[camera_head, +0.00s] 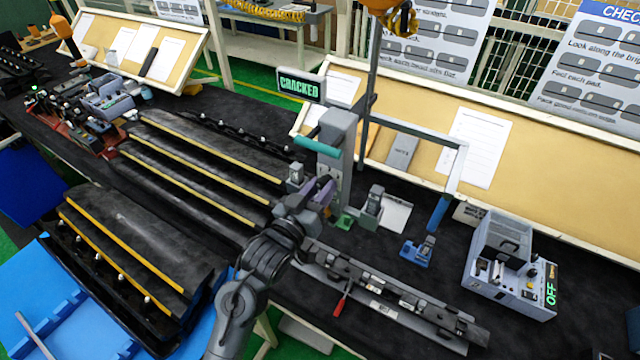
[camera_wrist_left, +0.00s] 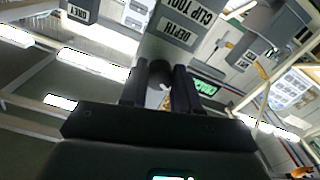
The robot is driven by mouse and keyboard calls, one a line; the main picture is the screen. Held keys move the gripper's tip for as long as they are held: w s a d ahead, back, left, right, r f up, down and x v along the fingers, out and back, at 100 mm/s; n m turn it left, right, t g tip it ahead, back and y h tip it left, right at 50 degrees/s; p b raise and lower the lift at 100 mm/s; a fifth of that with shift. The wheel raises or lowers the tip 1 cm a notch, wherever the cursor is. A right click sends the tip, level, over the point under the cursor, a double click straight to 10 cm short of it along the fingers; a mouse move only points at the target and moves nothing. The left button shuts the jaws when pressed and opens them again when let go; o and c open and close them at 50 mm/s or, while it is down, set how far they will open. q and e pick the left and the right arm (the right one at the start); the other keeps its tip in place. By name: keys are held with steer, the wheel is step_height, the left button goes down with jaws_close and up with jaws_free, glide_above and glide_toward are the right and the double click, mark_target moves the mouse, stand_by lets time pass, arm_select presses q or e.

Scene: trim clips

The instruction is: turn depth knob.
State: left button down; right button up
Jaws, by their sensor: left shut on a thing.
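The clip tool (camera_head: 340,135) is an upright grey post with a teal handle in the head view. In the left wrist view its grey face (camera_wrist_left: 178,22) carries the labels CLIP TOOL and DEPTH. The depth knob (camera_wrist_left: 159,72) is a dark round piece just below the DEPTH label, between my fingers. My left gripper (camera_head: 322,188) reaches up to the near side of the post; in the left wrist view its two dark fingers (camera_wrist_left: 160,88) are shut on the knob, one on each side. In the head view the gripper hides the knob. My right gripper is not in view.
A long rail (camera_head: 385,295) with a red lever lies in front of the tool. A grey box (camera_head: 510,270) showing OFF stands at right, near a small blue fixture (camera_head: 418,250). Long dark trim strips (camera_head: 190,165) with yellow edges lie at left. A CRACKED sign (camera_head: 300,86) stands behind.

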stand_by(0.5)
arm_select(q)
steer(key=c, duration=0.8)
jaws_free()
steer(key=b+v, duration=0.2)
steer(key=v, duration=0.8)
steer(key=shift+s+a, duration=0.2)
steer(key=shift+s, duration=0.1)
steer(key=shift+f, duration=0.1)
